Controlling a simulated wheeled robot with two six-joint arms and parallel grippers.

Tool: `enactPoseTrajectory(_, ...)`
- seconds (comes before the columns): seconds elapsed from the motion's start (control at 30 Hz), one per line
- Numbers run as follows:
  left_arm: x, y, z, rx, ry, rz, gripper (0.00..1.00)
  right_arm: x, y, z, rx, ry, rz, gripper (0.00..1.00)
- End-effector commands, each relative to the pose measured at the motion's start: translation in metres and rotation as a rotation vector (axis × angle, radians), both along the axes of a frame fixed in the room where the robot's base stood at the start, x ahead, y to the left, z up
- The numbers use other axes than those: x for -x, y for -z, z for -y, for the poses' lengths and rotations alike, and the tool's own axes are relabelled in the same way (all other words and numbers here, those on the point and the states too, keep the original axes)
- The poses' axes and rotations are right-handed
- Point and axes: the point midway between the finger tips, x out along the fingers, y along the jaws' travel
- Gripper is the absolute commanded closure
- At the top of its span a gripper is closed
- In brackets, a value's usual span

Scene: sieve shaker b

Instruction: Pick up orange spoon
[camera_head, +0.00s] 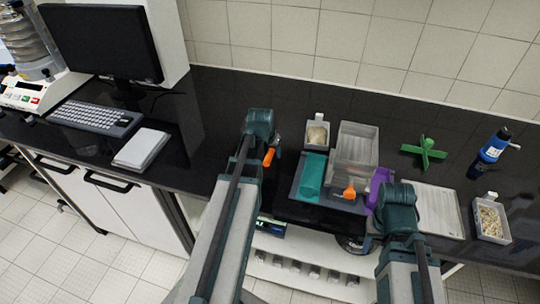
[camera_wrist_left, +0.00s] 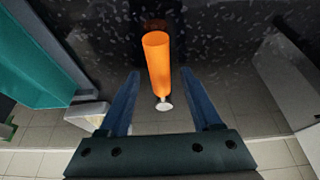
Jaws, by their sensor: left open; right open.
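The orange spoon (camera_head: 268,157) shows as a small orange piece beside my left gripper (camera_head: 260,138) in the head view. In the left wrist view the spoon (camera_wrist_left: 158,60) has a thick orange handle and a small pale tip. The open left fingers (camera_wrist_left: 161,74) lie on either side of its lower part in the picture, with a gap on both sides. I cannot tell how far the fingers are above it. My right gripper (camera_head: 397,205) is over the bench's front right part, its fingers hidden. Another orange piece (camera_head: 349,192) lies by the clear container.
A teal piece (camera_head: 312,175), a clear container (camera_head: 355,150) and a purple piece (camera_head: 379,180) stand between the grippers. A green cross-shaped stand (camera_head: 424,152), a blue torch-like tool (camera_head: 489,150) and a white tray (camera_head: 490,220) are at right. The keyboard (camera_head: 95,117) and monitor (camera_head: 103,42) are at left.

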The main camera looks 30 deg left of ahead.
Motion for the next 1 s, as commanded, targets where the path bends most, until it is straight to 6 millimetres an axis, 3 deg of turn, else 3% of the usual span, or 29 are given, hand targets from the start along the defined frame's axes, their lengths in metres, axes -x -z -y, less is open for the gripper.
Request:
enactPoseTrajectory(0.37,0.0000,0.0015,0.0000,0.000,0.000,0.000,0.37,0.0000,0.0015,0.0000,0.000,0.000,0.000,0.50)
enactPoseTrajectory(0.7,0.0000,0.0015,0.0000,0.000,0.000,0.000,0.98,0.0000,0.0015,0.0000,0.000,0.000,0.000,0.50)
enactPoseTrajectory(1.0,0.0000,0.0015,0.0000,0.000,0.000,0.000,1.00,0.0000,0.0015,0.0000,0.000,0.000,0.000,0.50)
